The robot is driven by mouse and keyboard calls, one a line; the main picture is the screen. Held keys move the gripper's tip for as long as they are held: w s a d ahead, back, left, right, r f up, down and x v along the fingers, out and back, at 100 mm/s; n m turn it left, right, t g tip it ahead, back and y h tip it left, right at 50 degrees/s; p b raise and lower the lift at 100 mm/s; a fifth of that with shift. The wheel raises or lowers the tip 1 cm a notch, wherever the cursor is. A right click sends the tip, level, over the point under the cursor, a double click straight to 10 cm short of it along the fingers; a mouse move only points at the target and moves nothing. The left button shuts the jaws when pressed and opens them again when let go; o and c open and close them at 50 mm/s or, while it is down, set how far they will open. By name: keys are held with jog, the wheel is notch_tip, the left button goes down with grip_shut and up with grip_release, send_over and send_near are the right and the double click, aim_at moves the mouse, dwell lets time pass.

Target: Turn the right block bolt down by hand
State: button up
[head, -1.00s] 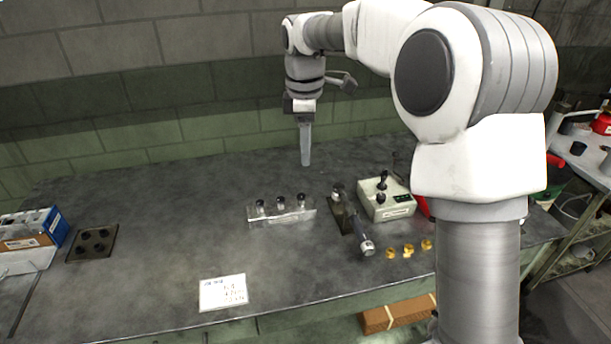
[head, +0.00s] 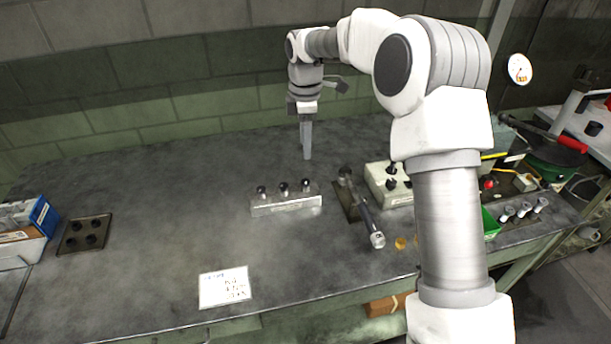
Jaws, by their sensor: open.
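A light metal block (head: 286,205) stands on the dark workbench, with three dark-headed bolts in a row along its top. The right block bolt (head: 306,186) stands upright at the block's right end. The middle bolt (head: 284,188) and the left bolt (head: 262,191) stand beside it. My gripper (head: 307,155) points down above the bench, behind the block and apart from the right bolt. It is empty. The gap between its fingers is hard to see from this side.
Right of the block lies a torque-wrench-like tool (head: 371,226) beside a pale box (head: 388,184) with black knobs. A written card (head: 225,287) lies in front. A dark plate (head: 84,235) with black round parts is at left. The bench between is clear.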

aim_at(306, 181)
notch_tip(306, 181, down, 11)
jog(key=shift+f, duration=0.1)
dwell(0.3)
grip_shut()
